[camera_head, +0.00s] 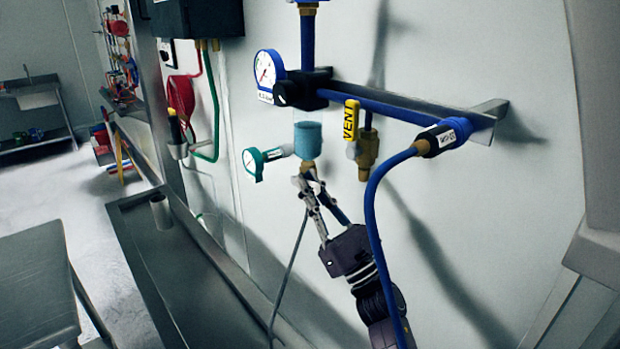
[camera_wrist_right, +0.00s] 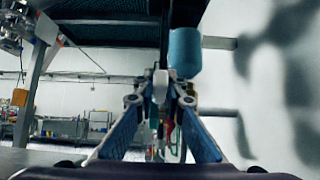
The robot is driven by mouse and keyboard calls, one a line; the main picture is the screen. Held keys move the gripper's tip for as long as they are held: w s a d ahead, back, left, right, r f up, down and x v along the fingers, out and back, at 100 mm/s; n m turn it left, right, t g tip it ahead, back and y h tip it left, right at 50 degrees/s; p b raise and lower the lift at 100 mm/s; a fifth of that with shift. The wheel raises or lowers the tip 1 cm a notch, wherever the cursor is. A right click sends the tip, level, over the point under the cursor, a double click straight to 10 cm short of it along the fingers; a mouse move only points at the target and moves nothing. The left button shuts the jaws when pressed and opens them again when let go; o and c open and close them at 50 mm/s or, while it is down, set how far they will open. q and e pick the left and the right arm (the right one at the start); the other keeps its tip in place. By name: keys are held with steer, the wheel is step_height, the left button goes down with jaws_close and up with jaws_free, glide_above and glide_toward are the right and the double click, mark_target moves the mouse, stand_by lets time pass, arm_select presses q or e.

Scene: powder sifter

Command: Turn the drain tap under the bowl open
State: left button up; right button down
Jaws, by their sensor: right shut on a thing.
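The small brass-coloured drain tap (camera_head: 307,167) is at the underside of the bowl. My right gripper (camera_head: 308,184) reaches up from below, its fingertips shut on the tap and covering much of it. In the right wrist view (camera_wrist_right: 161,92) the fingers converge just below the bowl. The angle of the tap cannot be made out. My left gripper is not in view.
A yellow VENT handle (camera_head: 350,120) sits on a brass valve right of the bowl. A blue hose (camera_head: 371,220) hangs beside my right arm. A metal trough (camera_head: 165,255) runs along the lower left.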

stand_by(0.4)
steer(key=c, duration=2)
jaws_free()
steer(key=shift+o, duration=0.2)
steer(key=v, duration=1.2)
steer(key=shift+s+r, duration=0.1)
steer(key=shift+s, duration=0.05)
